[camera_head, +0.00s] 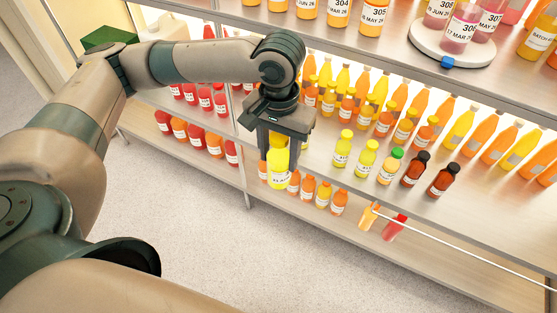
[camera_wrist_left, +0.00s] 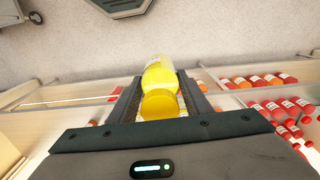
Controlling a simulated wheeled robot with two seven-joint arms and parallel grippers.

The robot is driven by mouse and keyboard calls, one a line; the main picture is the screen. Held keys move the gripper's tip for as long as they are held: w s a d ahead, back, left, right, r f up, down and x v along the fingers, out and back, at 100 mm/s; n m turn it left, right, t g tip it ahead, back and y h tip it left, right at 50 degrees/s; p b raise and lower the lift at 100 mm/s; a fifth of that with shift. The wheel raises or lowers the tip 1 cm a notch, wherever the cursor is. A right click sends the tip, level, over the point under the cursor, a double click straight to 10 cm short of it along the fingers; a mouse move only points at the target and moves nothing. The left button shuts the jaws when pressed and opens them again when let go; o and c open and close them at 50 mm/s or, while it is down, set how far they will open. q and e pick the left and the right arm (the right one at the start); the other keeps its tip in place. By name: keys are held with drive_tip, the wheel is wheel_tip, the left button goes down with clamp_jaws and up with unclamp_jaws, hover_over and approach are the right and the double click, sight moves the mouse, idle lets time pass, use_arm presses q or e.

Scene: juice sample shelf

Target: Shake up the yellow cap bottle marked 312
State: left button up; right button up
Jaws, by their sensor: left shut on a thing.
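A yellow bottle with a yellow cap (camera_head: 278,168) hangs upright in my left gripper (camera_head: 279,141), in front of the shelf edge. The fingers are shut on its upper part. In the left wrist view the bottle (camera_wrist_left: 160,75) sits between the two fingers (camera_wrist_left: 160,104), its yellow cap towards the camera. Its white label is partly visible, but the number is too small to read. My right gripper is not in view.
The middle shelf (camera_head: 330,185) holds yellow, green-capped and dark-capped bottles just right of the held bottle. A round white turntable (camera_head: 425,42) with bottles is on the upper shelf. Red bottles (camera_head: 205,98) stand to the left. The floor (camera_head: 200,225) in front is clear.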

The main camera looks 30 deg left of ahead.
use_arm(q)
drive_tip(key=d, duration=0.7)
drive_tip(key=shift+a, duration=3.7)
drive_tip(key=shift+d, duration=0.1)
drive_tip(key=shift+d, duration=0.1)
